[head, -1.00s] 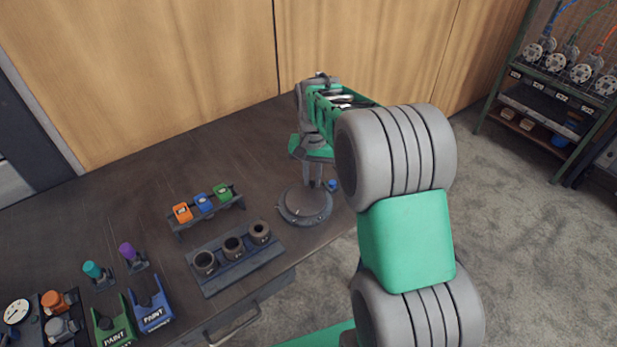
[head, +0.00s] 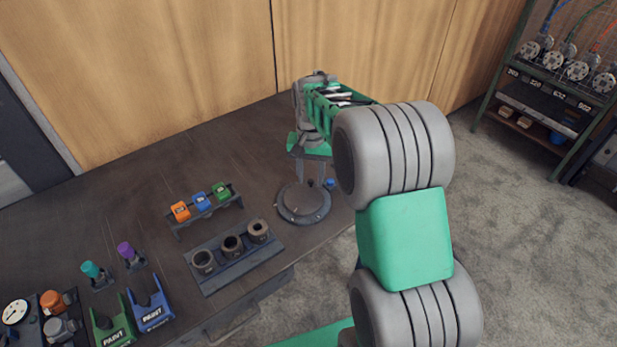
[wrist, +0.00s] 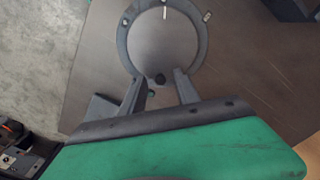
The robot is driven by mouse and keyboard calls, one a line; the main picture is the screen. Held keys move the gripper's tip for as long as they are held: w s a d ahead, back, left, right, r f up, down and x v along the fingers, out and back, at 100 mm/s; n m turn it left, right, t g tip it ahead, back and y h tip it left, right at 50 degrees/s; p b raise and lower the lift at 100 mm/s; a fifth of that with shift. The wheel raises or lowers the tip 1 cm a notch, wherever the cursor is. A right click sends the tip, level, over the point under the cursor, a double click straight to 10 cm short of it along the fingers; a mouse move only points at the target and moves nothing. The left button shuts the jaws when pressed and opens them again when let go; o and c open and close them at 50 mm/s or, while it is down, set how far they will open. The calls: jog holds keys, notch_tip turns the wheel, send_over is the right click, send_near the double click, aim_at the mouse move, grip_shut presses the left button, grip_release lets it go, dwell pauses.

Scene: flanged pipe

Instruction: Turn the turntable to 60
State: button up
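The turntable (head: 304,203) is a round dark grey disc near the back right edge of the bench. In the wrist view the turntable (wrist: 165,45) shows as a disc inside a darker ring. It has a white line near its far rim and a small dark knob (wrist: 160,79) at its near rim. A small pale marker (wrist: 207,16) lies just outside the ring. My gripper (head: 311,184) points down over the turntable. In the wrist view my gripper (wrist: 160,76) has its fingers apart, one on each side of the knob, with a gap visible. Whether the fingertips touch the disc is unclear.
Paint holders (head: 152,311) are farther left.

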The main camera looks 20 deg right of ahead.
aim_at(310, 183)
notch_tip(310, 183, up, 8)
jog(key=shift+f+b, duration=0.2)
jog(key=shift+b, duration=0.1)
jog(key=s+a+n+t, duration=0.1)
jog(key=s+a+n, duration=0.1)
jog(key=s, duration=0.7)
jog(key=s+a+f+n+t, duration=0.1)
jog(key=s+a+n+t, duration=0.1)
jog(key=s, duration=0.8)
jog(key=shift+a+n, duration=0.75)
jog(key=shift+n, duration=0.05)
